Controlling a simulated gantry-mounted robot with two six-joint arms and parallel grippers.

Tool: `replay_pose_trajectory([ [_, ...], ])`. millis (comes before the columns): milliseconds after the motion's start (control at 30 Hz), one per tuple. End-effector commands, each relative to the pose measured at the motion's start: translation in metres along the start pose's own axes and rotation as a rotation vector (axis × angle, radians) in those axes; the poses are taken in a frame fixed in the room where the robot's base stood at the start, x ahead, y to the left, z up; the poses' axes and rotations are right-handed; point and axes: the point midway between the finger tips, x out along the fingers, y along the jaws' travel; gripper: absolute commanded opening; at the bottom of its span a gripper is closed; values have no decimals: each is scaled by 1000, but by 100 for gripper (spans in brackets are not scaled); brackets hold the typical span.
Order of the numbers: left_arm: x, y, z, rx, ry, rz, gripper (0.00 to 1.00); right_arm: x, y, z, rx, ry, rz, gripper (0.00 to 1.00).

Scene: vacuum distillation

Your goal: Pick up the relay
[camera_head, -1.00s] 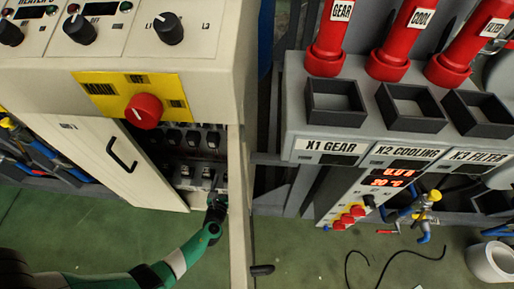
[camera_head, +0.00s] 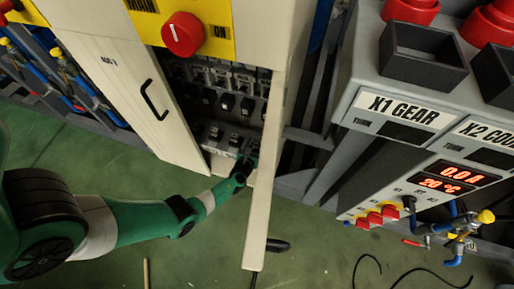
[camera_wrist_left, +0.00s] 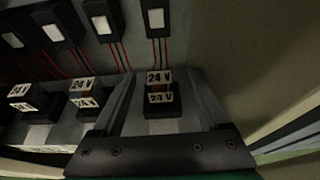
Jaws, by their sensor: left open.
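A dark relay marked 24 V (camera_wrist_left: 160,98) sits on the grey ledge inside the open cabinet, in the middle of the left wrist view. My left gripper (camera_wrist_left: 160,76) is open, with one finger on each side of this relay. I cannot tell whether the fingers touch it. In the head view my left gripper (camera_head: 245,166) reaches into the lower right of the cabinet opening, and the relay there is hidden by it. More 24 V relays (camera_wrist_left: 85,93) stand to the left on the same ledge. My right gripper is in neither view.
An upper row of dark modules (camera_wrist_left: 102,20) with white tops and red wires is behind the ledge. The open cabinet door (camera_head: 262,190) stands close to the right of my gripper. A cream panel with a black handle (camera_head: 154,100) is on the left.

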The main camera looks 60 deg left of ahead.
Motion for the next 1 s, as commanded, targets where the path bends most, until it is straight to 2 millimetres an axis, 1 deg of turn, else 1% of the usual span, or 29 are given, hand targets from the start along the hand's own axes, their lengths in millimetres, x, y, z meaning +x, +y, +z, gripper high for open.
replay_pose_trajectory([
  [33, 10, 1, -5, -2, -1, 2, 78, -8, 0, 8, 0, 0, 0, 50],
  [100, 16, 1, -3, -1, 0, 2, 78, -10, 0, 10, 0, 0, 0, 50],
  [333, 17, 0, 0, 0, 1, 0, 78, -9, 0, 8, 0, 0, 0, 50],
  [367, 17, 0, 0, 0, 1, 0, 74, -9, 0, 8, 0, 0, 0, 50],
  [500, 17, 0, 0, 0, 1, 0, 49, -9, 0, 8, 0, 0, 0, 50],
  [767, 17, 0, 0, 0, 1, 0, 2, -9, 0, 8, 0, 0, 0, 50],
  [800, 17, 0, 0, 0, 1, 0, 0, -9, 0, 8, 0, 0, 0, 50],
  [1000, 17, 0, 0, 0, 1, 0, 0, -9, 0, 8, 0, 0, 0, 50],
])
